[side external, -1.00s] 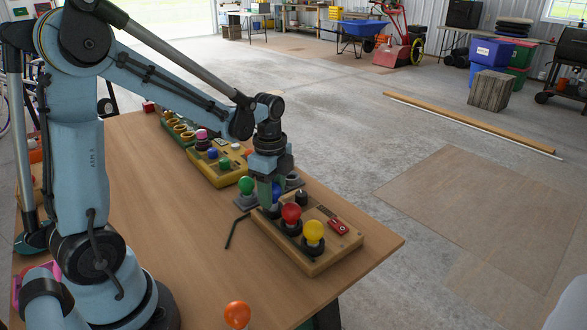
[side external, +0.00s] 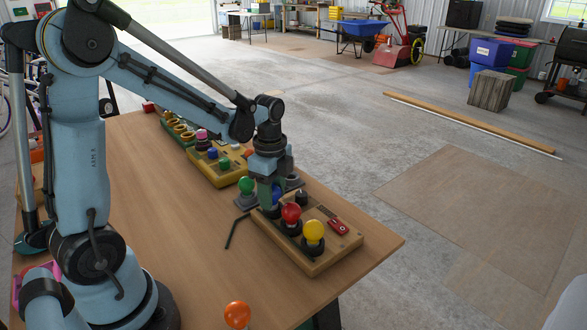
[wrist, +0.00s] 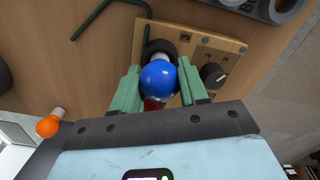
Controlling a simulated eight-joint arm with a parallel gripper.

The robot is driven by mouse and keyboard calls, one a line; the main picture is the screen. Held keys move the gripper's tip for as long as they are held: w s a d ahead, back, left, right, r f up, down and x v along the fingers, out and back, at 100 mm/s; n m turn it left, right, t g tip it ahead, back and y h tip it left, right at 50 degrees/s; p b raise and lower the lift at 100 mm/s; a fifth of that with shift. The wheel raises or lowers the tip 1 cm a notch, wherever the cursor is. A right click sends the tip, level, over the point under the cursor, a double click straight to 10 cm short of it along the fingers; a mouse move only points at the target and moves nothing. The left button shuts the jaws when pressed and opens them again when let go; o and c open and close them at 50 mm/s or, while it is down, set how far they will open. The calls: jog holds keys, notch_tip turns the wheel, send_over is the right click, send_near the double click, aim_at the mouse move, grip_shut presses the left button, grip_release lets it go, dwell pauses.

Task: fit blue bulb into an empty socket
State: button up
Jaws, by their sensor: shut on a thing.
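The blue bulb (wrist: 158,81) is between the green fingers of my gripper (wrist: 160,92), which is shut on it. It also shows beside the fingers (side external: 266,194) in the side view, as a blue patch (side external: 277,193). The bulb is over the left end of a wooden socket board (side external: 348,239). A black socket (wrist: 160,47) shows just past the bulb in the wrist view; whether the bulb's base sits in it is hidden. A red bulb (side external: 291,213) and a yellow bulb (side external: 314,231) stand upright in nearby sockets on the board.
A dark hex key (side external: 236,231) lies left of the board. A black knob (side external: 302,198) and a red switch piece (side external: 338,227) are on the board. An orange bulb (side external: 237,313) is at the table's near edge.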

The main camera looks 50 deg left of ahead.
jog(key=shift+f, duration=0.4)
jog(key=o, duration=0.8)
jog(key=shift+c, duration=0.2)
jog(key=shift+r, duration=5.5)
jog(key=s+d+f+n+t, duration=0.2)
jog(key=s+d+n+t, duration=0.4)
jog(key=n, duration=0.7)
jog(key=shift+d+n+t, duration=0.3)
jog(key=shift+d+t, duration=0.3)
jog(key=shift+d, duration=0.65)
